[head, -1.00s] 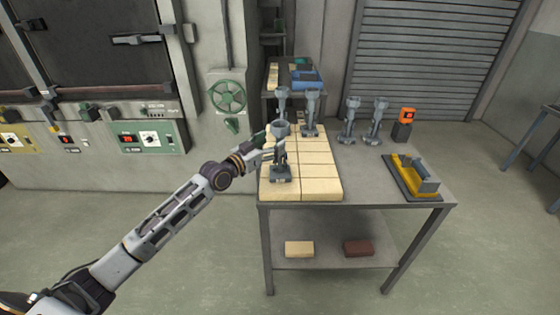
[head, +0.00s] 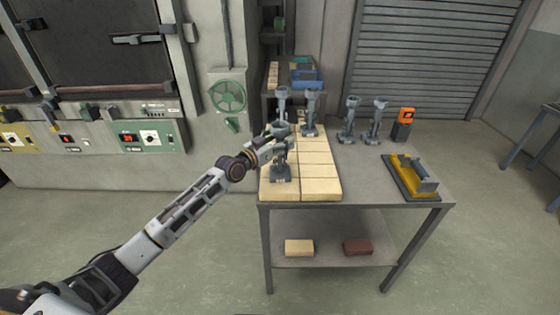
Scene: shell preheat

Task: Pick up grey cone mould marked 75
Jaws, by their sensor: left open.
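Several grey cone moulds with funnel tops and flat feet stand upright on the metal table. The nearest mould (head: 281,174) stands at the front left on pale bricks. Two more moulds, (head: 283,104) and (head: 311,112), stand at the back of the bricks. Another two, (head: 349,122) and (head: 376,120), stand on bare metal to the right. The markings are too small to read. My left gripper (head: 283,146) is open at the upper part of the nearest mould, just below its funnel. I cannot tell whether it touches. The gripper partly hides the mould's stem.
The pale bricks (head: 320,183) cover the table's left part. The metal table top (head: 365,180) is clear at the front middle. A furnace control panel (head: 145,138) is at left.

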